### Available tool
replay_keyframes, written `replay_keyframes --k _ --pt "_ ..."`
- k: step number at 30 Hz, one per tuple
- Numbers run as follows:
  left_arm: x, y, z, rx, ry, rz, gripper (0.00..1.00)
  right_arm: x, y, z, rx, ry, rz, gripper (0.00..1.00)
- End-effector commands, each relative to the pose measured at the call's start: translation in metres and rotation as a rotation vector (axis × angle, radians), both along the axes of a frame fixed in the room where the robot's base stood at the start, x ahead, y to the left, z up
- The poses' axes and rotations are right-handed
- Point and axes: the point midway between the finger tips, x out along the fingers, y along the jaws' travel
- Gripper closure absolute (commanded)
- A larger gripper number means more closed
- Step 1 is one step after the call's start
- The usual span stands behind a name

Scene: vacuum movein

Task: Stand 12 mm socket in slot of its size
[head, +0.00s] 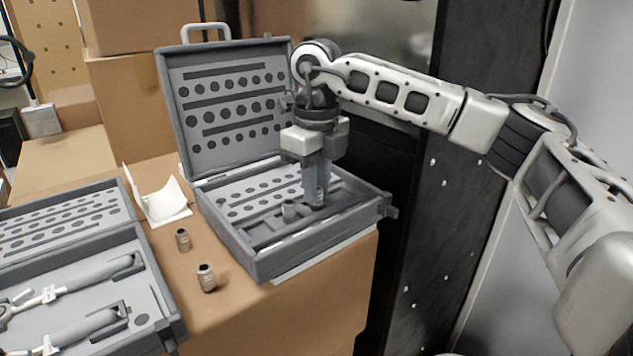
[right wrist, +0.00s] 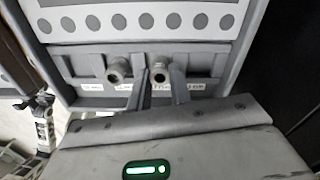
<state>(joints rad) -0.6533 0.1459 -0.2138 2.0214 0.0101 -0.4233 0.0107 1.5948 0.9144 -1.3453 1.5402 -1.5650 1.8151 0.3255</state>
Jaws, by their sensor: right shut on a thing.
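My right gripper (head: 316,196) points down into the open grey socket case (head: 262,265). It is shut on a small metal socket (right wrist: 159,67), which sits between the fingertips at the row of slots. In the head view the fingers mostly hide this socket. Another metal socket (head: 289,210) stands upright in the row, left of the held one; it also shows in the right wrist view (right wrist: 118,71). Small labels (right wrist: 160,88) run along the row, too blurred to read. Whether the held socket is fully seated cannot be told. My left gripper is not in view.
Two loose sockets, one nearer (head: 206,278) and one farther (head: 183,239), stand on the cardboard surface left of the case. A white curved holder (head: 165,201) is behind them. A second open case (head: 150,330) with tools lies at left. The socket case's raised lid (head: 228,95) stands behind my gripper.

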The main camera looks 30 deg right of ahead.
Motion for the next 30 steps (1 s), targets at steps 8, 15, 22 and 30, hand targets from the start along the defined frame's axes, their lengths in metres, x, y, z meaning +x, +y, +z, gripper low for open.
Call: replay_keyframes --k 8,15,22,30 --pt "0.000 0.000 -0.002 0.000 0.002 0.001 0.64 0.000 0.000 -0.003 0.000 0.000 0.000 0.66" --pt "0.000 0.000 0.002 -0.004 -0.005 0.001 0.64 0.000 0.000 -0.003 0.000 0.000 0.000 0.58" --pt "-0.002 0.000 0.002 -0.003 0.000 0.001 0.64 0.001 0.001 0.011 0.001 -0.003 0.001 0.58" --pt "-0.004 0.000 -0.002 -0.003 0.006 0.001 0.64 0.000 0.001 0.068 0.001 -0.004 0.002 0.58"
